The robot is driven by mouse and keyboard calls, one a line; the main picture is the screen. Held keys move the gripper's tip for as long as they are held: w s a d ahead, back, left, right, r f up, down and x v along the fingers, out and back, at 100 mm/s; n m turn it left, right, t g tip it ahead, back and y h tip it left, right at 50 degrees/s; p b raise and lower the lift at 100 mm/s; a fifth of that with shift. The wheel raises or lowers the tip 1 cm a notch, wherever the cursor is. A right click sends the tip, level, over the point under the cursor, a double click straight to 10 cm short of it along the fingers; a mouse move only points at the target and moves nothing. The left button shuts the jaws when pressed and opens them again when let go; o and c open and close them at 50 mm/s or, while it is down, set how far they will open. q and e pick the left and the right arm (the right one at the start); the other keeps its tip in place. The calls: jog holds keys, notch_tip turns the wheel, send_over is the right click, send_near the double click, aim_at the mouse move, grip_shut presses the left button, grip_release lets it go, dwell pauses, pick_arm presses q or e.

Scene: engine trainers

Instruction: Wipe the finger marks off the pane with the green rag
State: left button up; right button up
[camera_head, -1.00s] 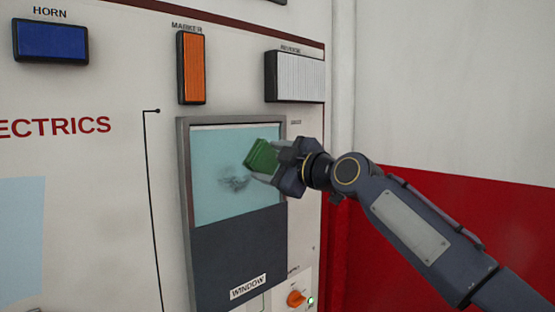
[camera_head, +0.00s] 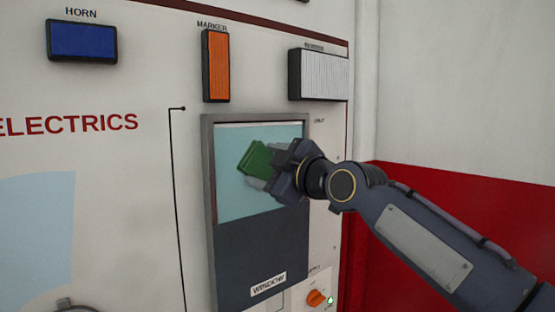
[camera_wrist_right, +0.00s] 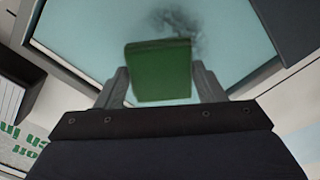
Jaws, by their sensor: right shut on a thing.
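The pane (camera_head: 235,203) is a light blue sheet in a grey frame labelled WINDOW, its lower part covered by a dark panel. My right gripper (camera_head: 268,170) is shut on the green rag (camera_head: 256,158), a folded block held in front of the pane. In the right wrist view the rag (camera_wrist_right: 160,72) sits between the two fingers (camera_wrist_right: 160,85). Dark smudged finger marks (camera_wrist_right: 183,24) show on the pane just beyond the rag's far edge. In the head view the rag and gripper hide them. I cannot tell whether the rag touches the pane. My left gripper is out of view.
An orange knob (camera_head: 316,298) with a green light is below right of the window. A blue HORN lamp (camera_head: 82,41), an orange MARKER lamp (camera_head: 216,66) and a white ribbed lamp (camera_head: 319,74) stick out above. A red and white wall is at right.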

aim_at(239, 170)
pick_arm(q)
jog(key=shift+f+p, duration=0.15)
jog(key=shift+p, duration=0.3)
pick_arm(e)
jog(key=shift+s+a+f, duration=0.3)
jog(key=shift+s+a, duration=0.3)
jog(key=shift+a, duration=0.25)
jog(key=shift+s+a+f, duration=0.3)
jog(key=shift+s+a, duration=0.25)
jog(key=shift+a, duration=0.3)
